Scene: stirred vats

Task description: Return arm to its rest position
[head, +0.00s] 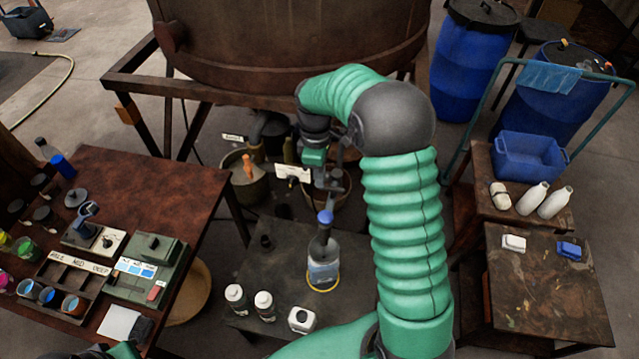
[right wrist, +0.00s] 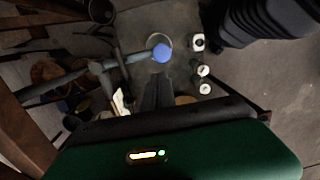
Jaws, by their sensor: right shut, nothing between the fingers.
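My right arm (head: 405,220), ribbed green with dark grey joints, rises from the bottom and bends left in front of the vat in the head view. Its gripper (head: 316,160) hangs low below the vat's rusty frame, by a pipe with a blue knob. In the right wrist view the dark fingers (right wrist: 158,88) are together with nothing between them. The blue knob (right wrist: 162,52) shows just beyond the fingertips; I cannot tell whether they touch. Only a dark and green bit, perhaps my left arm, shows at the bottom left; no left gripper is visible.
The rusty vat (head: 280,45) and its frame stand close above the gripper. A flask (head: 323,265) and several white bottles stand on the low dark table. A brown table (head: 150,185) with cups and boxes is left.

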